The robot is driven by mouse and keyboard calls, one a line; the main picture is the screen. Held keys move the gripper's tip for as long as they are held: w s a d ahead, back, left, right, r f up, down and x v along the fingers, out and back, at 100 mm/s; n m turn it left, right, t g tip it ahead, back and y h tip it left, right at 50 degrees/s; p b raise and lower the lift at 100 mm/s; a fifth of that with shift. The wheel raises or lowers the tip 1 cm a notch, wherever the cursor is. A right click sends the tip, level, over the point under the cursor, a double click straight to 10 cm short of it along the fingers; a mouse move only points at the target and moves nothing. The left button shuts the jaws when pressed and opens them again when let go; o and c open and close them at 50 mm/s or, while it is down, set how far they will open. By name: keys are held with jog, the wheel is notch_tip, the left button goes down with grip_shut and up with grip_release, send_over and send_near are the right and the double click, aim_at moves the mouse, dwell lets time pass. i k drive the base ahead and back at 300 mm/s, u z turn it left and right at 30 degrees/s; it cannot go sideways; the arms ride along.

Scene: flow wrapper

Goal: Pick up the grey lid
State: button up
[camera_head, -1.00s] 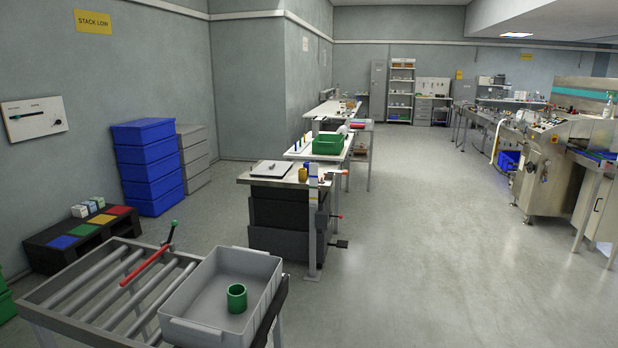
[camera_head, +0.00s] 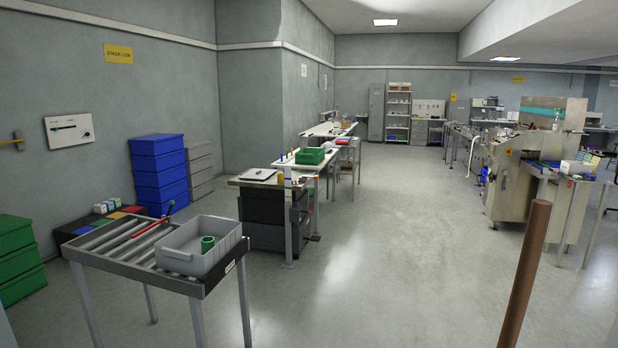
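No thing that I can clearly tell is the grey lid shows in the view. A flat pale grey piece (camera_head: 258,174) lies on the near workbench (camera_head: 243,183), but it is too small to tell what it is. An open grey tote (camera_head: 182,259) stands on the roller table at the lower left, with a green ring-shaped piece (camera_head: 208,244) inside it. My gripper is not in view.
The roller table (camera_head: 80,258) carries a red bar (camera_head: 154,226). Green boxes (camera_head: 16,262) and blue boxes (camera_head: 158,170) are stacked at the left. A brown post (camera_head: 525,272) rises at the lower right. A large machine (camera_head: 515,185) stands at the right. The middle floor is clear.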

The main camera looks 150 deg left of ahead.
aim_at(259, 173)
jog(key=u, duration=2.2)
jog(key=i, duration=3.25)
jog(key=u, duration=2.65)
jog(key=i, duration=3.8)
